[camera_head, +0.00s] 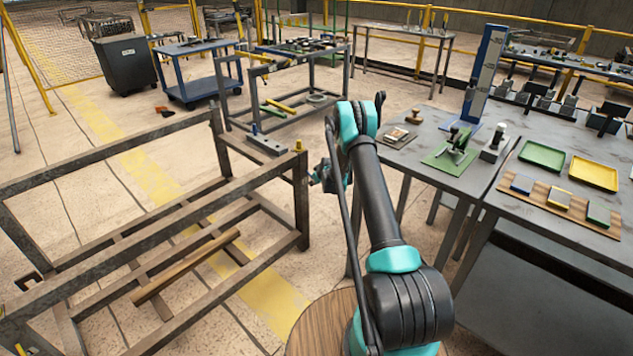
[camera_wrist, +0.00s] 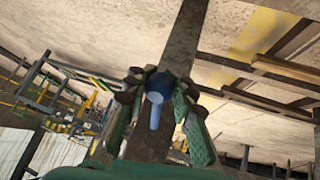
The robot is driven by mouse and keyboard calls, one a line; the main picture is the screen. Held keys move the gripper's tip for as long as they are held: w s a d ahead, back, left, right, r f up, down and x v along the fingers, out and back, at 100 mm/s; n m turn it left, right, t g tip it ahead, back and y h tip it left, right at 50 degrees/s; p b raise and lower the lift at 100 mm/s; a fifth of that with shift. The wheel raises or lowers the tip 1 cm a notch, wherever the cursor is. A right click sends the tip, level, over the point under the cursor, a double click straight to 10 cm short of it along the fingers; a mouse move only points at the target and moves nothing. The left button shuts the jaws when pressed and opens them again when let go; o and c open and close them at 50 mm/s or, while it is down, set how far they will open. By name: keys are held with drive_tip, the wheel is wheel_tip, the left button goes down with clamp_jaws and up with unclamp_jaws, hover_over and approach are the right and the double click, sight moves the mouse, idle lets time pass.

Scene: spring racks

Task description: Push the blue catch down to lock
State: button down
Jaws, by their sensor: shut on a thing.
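The blue catch (camera_wrist: 157,88) shows in the wrist view as a round blue head with a paler blue stem. It sits between the dark fingertips of my gripper (camera_wrist: 158,92), which are closed around it. A dark metal bar of the rack runs behind it. In the head view my gripper (camera_head: 321,177) is beside the corner post of the metal rack (camera_head: 302,205), just right of it. The catch is mostly hidden there by the gripper and arm. How far down the catch sits cannot be told.
A grey block (camera_head: 268,144) with a small blue peg lies on the rack's end rail. A wooden bar (camera_head: 186,267) lies low in the rack. A grey worktable (camera_head: 425,135) with trays and tools stands to the right.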

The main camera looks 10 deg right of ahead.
drive_tip(key=shift+w+a+f, duration=0.15)
drive_tip(key=shift+a+f, duration=0.2)
drive_tip(key=shift+f, duration=0.15)
drive_tip(key=shift+a, duration=0.25)
idle(0.9)
drive_tip(key=c, duration=1.3)
unclamp_jaws()
drive_tip(key=shift+d, duration=0.1)
drive_tip(key=shift+d, duration=0.1)
drive_tip(key=shift+d+r, duration=0.1)
drive_tip(key=shift+r, duration=0.2)
drive_tip(key=v, duration=1.1)
drive_tip(key=shift+s, duration=0.3)
